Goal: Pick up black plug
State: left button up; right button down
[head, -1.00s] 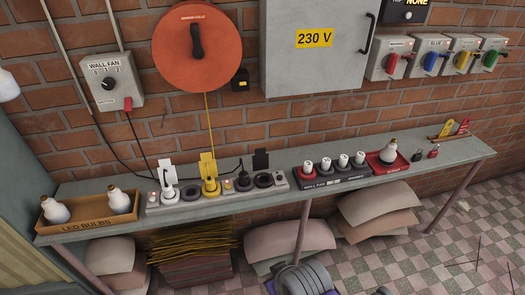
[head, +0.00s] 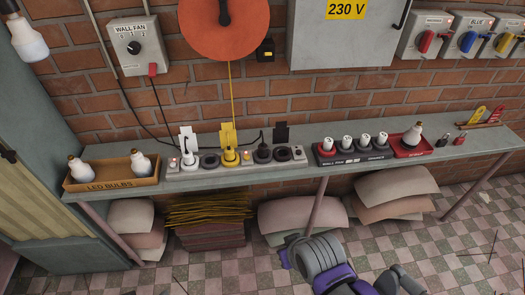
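A black plug (head: 263,151) stands in the long grey power strip (head: 213,171) on the shelf, toward the strip's right half. A dark cord runs from it to the left, and a black tag (head: 281,133) stands behind it. A yellow plug (head: 230,155) with a yellow tag and a white plug (head: 190,157) with a white tag stand to its left in the same strip. Part of my own purple and grey arm shows at the bottom, below the shelf and apart from the plugs. I see no gripper fingers.
A light bulb box (head: 110,184) is on the left of the shelf (head: 330,171). Cords hang down the brick wall from the wall fan box (head: 137,47) and orange reel (head: 240,25).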

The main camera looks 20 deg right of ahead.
aim_at(264, 153)
jog(key=i+l+u, duration=0.1)
jog(key=i+l, duration=0.75)
jog(key=l, duration=0.1)
